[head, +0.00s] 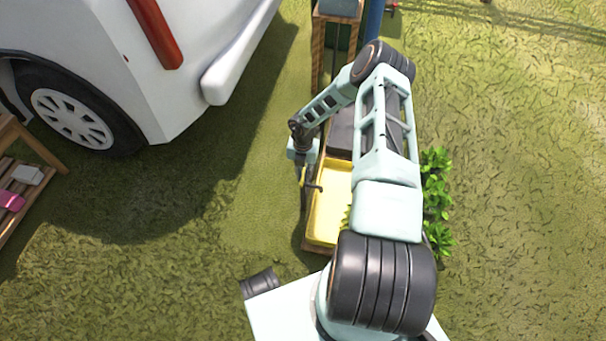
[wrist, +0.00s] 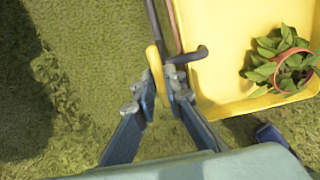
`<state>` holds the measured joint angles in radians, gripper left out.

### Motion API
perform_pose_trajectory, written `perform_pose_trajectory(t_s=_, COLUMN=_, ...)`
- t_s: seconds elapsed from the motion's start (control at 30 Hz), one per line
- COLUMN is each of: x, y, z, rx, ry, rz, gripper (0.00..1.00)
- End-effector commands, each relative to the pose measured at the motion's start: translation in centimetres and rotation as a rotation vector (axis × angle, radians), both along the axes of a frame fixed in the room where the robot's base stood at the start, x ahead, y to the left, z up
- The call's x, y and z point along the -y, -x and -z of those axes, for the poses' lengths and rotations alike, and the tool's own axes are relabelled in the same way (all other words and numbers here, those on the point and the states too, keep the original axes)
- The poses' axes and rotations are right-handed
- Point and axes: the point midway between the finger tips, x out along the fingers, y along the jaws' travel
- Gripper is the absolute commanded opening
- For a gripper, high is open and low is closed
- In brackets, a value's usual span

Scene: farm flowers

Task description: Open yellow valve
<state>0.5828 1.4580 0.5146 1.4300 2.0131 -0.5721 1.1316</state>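The yellow valve handle (wrist: 155,66) is a short yellow bar on a dark pipe, at the left edge of a yellow tub (wrist: 215,45) in the wrist view. In the head view the yellow handle (head: 303,178) shows just below my gripper (head: 303,164). In the wrist view my gripper (wrist: 160,88) has its fingers drawn in close on both sides of the handle's lower part, and they appear shut on it. The exact contact is partly hidden by the fingertips.
A dark spout (wrist: 188,55) sticks out over the tub beside the handle. A potted plant (wrist: 290,68) sits in the tub. A white vehicle (head: 170,70) stands at upper left, and a wooden rack (head: 25,185) at far left. Grass between them is clear.

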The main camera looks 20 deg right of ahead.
Motion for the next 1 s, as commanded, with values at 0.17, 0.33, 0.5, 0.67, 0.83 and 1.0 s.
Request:
perform_pose_trajectory(t_s=0.17, x=0.00, y=0.00, z=-0.01, rx=0.000, ry=0.000, rz=0.000, gripper=0.00)
perform_pose_trajectory(t_s=0.33, x=0.00, y=0.01, z=-0.02, rx=0.000, ry=0.000, rz=-0.005, gripper=0.00)
perform_pose_trajectory(t_s=0.5, x=-0.02, y=0.01, z=-0.05, rx=-0.001, ry=-0.001, rz=-0.042, gripper=0.00)
perform_pose_trajectory(t_s=0.67, x=-0.07, y=0.04, z=-0.06, rx=-0.001, ry=-0.003, rz=-0.125, gripper=0.00)
perform_pose_trajectory(t_s=0.83, x=-0.02, y=0.06, z=-0.08, rx=-0.001, ry=-0.002, rz=-0.261, gripper=0.00)
perform_pose_trajectory(t_s=1.0, x=-0.08, y=0.09, z=-0.05, rx=-0.002, ry=-0.002, rz=-0.422, gripper=0.00)
